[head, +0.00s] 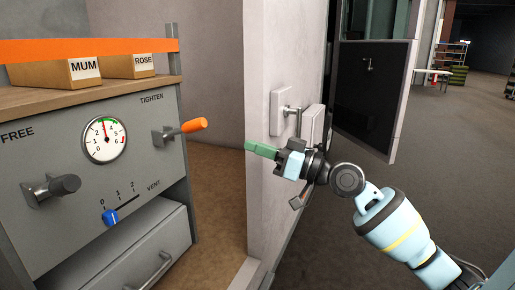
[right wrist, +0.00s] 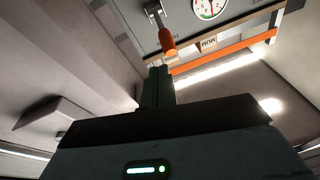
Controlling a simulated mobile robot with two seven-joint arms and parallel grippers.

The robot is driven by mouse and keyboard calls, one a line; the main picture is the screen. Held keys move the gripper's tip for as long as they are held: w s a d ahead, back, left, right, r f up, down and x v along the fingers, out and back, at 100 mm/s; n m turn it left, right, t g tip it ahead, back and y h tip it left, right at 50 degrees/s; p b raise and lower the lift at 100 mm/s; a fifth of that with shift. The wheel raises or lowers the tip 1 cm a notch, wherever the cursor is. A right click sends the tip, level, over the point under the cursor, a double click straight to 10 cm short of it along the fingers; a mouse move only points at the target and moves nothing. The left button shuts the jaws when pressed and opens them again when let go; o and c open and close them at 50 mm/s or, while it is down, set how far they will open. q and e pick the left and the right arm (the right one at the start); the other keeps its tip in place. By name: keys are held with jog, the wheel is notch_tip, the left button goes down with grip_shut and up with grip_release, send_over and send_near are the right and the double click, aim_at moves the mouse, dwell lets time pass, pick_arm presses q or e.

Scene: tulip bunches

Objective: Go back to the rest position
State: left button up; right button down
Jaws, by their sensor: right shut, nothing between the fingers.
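My right gripper (head: 262,149) has green fingers that are shut and empty. It is in front of the pale wall end in the head view, to the right of the grey panel and apart from it. In the right wrist view the shut fingers (right wrist: 157,86) point toward an orange-tipped lever (right wrist: 167,42), with a gap between. The same lever (head: 193,126) sticks out from the panel below the word TIGHTEN in the head view. My left gripper is not in view.
The grey panel (head: 60,170) carries a gauge (head: 105,139), a dark knob (head: 52,188) and a blue slider (head: 110,217). Boxes marked MUM (head: 80,72) and ROSE (head: 140,64) stand on the shelf above. Open floor lies at right.

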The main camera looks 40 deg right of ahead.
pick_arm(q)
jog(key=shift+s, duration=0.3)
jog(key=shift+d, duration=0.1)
